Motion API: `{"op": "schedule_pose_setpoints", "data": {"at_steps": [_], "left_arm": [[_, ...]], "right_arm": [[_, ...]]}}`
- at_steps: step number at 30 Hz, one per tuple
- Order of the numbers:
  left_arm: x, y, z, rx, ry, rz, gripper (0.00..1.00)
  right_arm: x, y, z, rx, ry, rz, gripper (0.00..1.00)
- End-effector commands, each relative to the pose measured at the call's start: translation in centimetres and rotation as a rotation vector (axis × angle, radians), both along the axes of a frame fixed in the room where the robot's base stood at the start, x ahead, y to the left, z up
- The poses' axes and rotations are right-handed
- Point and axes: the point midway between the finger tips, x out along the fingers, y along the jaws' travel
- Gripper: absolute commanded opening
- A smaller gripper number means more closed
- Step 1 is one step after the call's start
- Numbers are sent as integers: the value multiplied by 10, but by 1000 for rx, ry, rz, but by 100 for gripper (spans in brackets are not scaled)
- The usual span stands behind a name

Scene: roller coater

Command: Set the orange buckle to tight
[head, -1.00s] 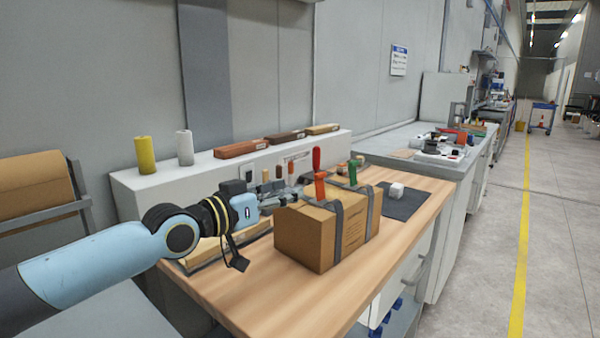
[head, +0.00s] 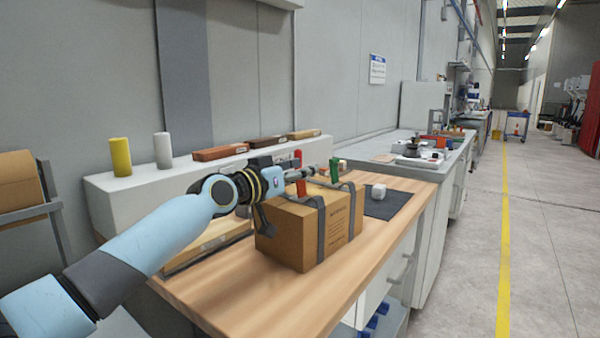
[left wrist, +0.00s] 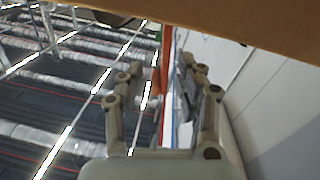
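A cardboard box (head: 285,238) stands on the wooden bench, with two dark straps around it. The orange-red buckle (head: 301,188) is on top at the left strap; its lever (head: 298,156) stands upright, its middle hidden by my left gripper. A green buckle (head: 334,171) sits at the right strap. My left gripper (head: 318,173) reaches in from the left just above the box, across the orange lever. In the left wrist view my left gripper (left wrist: 162,72) has its fingers apart, with the orange lever (left wrist: 166,60) showing between them; contact cannot be told. My right gripper is not in view.
The wooden bench (head: 235,305) has clear room in front of the box. A dark mat (head: 385,207) with a white cube (head: 378,191) lies to the right. A white ledge (head: 115,190) behind carries yellow and white cylinders and several bars.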

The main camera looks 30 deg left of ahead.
Motion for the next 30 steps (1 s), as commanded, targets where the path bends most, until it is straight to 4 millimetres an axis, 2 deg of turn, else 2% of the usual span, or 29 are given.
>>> {"op": "schedule_pose_setpoints", "data": {"at_steps": [2,10,22,30], "left_arm": [[0,0,0,0,0,0,35],[0,0,0,0,0,0,0],[0,2,0,-19,3,1,0],[1,10,-3,-150,26,1,0]], "right_arm": [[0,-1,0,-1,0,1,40],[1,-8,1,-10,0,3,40],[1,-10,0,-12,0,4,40],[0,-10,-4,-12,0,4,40]]}}
